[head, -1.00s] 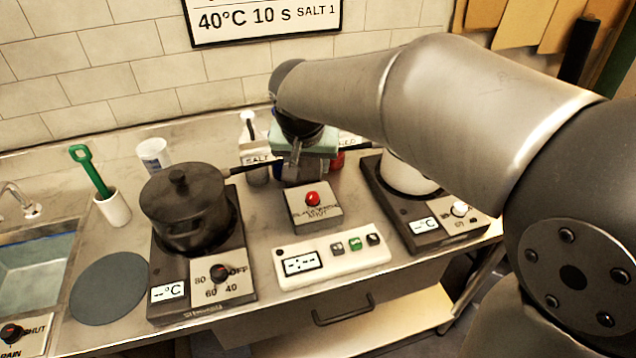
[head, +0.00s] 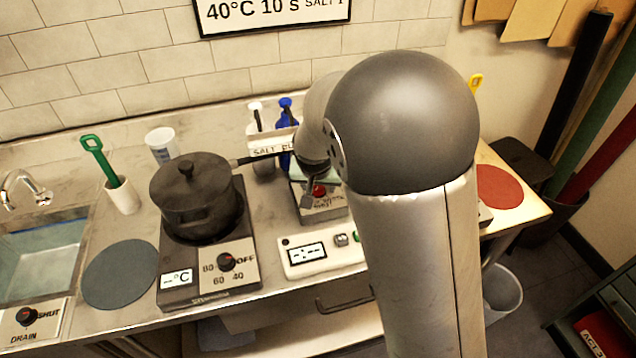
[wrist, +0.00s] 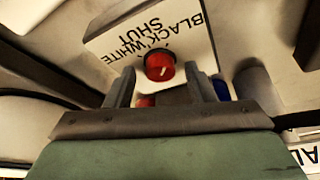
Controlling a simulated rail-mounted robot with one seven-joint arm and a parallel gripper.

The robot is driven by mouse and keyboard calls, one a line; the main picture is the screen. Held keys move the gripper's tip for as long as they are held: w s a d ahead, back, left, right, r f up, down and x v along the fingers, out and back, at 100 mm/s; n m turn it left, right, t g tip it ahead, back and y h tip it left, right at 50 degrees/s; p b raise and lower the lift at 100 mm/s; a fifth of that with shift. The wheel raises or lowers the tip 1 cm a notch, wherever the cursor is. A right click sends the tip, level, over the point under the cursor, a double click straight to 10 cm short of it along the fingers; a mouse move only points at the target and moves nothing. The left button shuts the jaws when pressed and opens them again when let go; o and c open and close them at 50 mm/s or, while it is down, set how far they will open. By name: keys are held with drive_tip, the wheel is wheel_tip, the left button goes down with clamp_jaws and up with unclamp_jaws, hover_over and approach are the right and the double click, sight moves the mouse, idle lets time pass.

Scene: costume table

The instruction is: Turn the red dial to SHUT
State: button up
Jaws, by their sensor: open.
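The red dial (head: 319,190) sits on a small box (head: 325,213) in the middle of the counter, partly hidden by my arm. In the wrist view the red dial (wrist: 159,66) is round, with a short pale mark. Its pale plate (wrist: 112,42) reads BLACK, WHITE and SHUT. I cannot tell for sure which label the dial points to. My gripper (wrist: 159,74) is open, its fingers on either side of the dial in that view. Contact is not clear. In the head view one finger of my gripper (head: 308,188) shows just left of the dial.
A dark pot (head: 195,200) stands on the left hotplate (head: 170,297), its handle reaching towards the box. A white control panel (head: 297,268) lies in front of the box. White and blue bottles (head: 285,112) stand behind. A drain knob (head: 27,315), also marked SHUT, is far left.

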drive_tip(key=c, duration=1)
drive_tip(key=shift+o, duration=0.3)
drive_tip(key=shift+d+f+n+b, duration=0.1)
drive_tip(key=shift+n+b, duration=0.4)
drive_tip(key=shift+b, duration=0.25)
drive_tip(key=n+y+b, duration=0.1)
drive_tip(key=n+b, duration=0.2)
drive_tip(key=shift+d+y, duration=0.15)
drive_tip(key=shift+y, duration=0.15)
drive_tip(key=shift+w+n+g+y+b, duration=0.1)
drive_tip(key=shift+n+g+y+b, duration=0.25)
drive_tip(key=shift+n+b, duration=0.7)
drive_tip(key=shift+n+g+y+b, duration=0.15)
drive_tip(key=shift+n+y+b, duration=0.4)
drive_tip(key=shift+n, duration=0.8)
